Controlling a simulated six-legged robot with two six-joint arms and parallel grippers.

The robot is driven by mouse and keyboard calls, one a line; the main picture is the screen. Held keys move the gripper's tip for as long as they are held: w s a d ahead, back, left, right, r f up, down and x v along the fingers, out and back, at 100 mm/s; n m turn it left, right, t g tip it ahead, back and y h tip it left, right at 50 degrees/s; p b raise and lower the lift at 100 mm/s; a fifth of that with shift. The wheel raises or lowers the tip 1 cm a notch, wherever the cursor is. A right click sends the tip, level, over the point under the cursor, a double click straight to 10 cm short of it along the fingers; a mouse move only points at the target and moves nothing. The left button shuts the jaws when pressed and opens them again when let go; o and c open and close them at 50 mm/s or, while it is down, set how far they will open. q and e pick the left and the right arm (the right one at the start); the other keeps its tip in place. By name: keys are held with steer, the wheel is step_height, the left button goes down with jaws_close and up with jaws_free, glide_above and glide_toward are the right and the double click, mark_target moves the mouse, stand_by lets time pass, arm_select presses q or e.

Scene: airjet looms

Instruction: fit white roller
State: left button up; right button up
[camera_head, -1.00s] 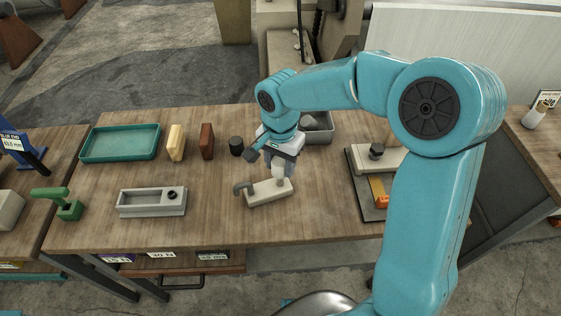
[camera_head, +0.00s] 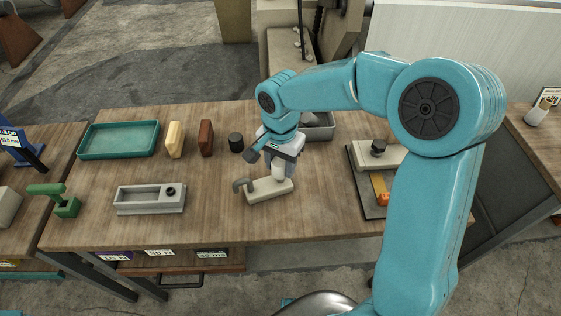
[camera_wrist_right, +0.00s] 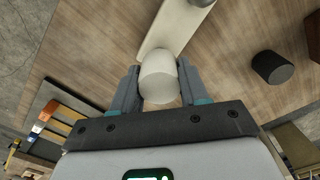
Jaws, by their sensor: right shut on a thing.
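The white roller (camera_head: 278,171) is a short pale cylinder between the fingers of my right gripper (camera_head: 279,162), which is shut on it. It also shows in the right wrist view (camera_wrist_right: 159,80), between the two grey fingers (camera_wrist_right: 158,88). Below the roller is a cream bracket (camera_head: 268,192) with a grey bent arm at its left end, lying on the bench. The bracket also shows in the wrist view (camera_wrist_right: 172,30), just beyond the roller. The roller's lower end is close to the bracket; I cannot tell whether they touch. My left gripper is out of view.
The wooden bench (camera_head: 235,222) has clear room in front. A black cylinder (camera_head: 236,142), a brown block (camera_head: 206,138), a yellow block (camera_head: 174,139), a teal tray (camera_head: 120,153) and a grey holder (camera_head: 150,211) stand left. A grey bin (camera_head: 322,133) is behind the gripper.

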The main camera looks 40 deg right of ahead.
steer(key=shift+f+b, duration=1.1)
steer(key=shift+f, duration=0.35)
steer(key=o, duration=0.6)
steer(key=shift+f, duration=0.1)
steer(key=o, duration=0.5)
steer(key=shift+o, duration=0.2)
steer(key=shift+r, duration=0.2)
step_height(320, 180, up, 16)
steer(key=p, duration=0.2)
